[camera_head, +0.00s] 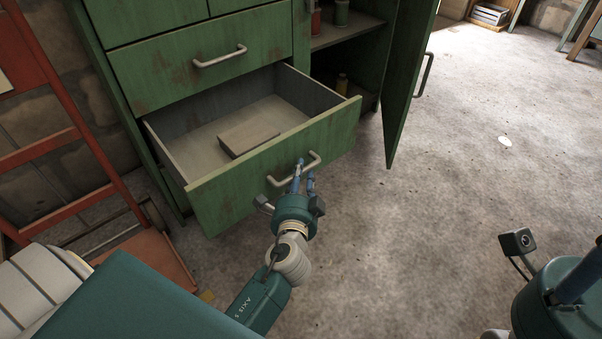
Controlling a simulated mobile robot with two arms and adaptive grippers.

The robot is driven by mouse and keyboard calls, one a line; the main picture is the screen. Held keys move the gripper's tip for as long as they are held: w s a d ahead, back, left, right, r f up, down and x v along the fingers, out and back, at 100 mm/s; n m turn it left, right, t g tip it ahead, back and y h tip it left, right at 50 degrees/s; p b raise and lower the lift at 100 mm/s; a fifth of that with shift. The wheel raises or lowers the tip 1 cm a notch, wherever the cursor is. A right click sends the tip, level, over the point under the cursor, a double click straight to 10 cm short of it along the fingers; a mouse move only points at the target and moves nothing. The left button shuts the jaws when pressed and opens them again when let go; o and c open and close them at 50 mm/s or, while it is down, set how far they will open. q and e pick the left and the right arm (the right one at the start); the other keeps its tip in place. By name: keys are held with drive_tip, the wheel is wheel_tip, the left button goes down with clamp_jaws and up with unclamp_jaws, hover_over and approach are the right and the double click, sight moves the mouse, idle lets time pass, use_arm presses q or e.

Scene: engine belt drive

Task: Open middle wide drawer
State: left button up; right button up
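A green wide drawer (235,185) stands pulled well out of the worn green cabinet, below another wide drawer (165,67) that is closed. Its inside shows, with a flat brownish block (248,138) lying in it. My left gripper (304,174) is at the open drawer's metal handle (277,181), with its blue fingers close together about the bar. It looks shut on the handle, though the exact contact is small to see. My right gripper (573,284) is at the lower right edge, partly cut off and away from the cabinet; its fingertips cannot be made out.
A green cabinet door (408,75) hangs open right of the drawer, beside shelves with small bottles (341,13). An orange-red hand truck (95,155) stands on the left. The concrete floor (440,210) at the middle and right is mostly clear.

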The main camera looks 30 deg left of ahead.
use_arm(q)
drive_tip(key=shift+s, duration=0.15)
drive_tip(key=v, duration=1.1)
drive_tip(key=shift+s, duration=0.3)
drive_tip(key=shift+d+r, duration=0.1)
drive_tip(key=shift+d, duration=0.05)
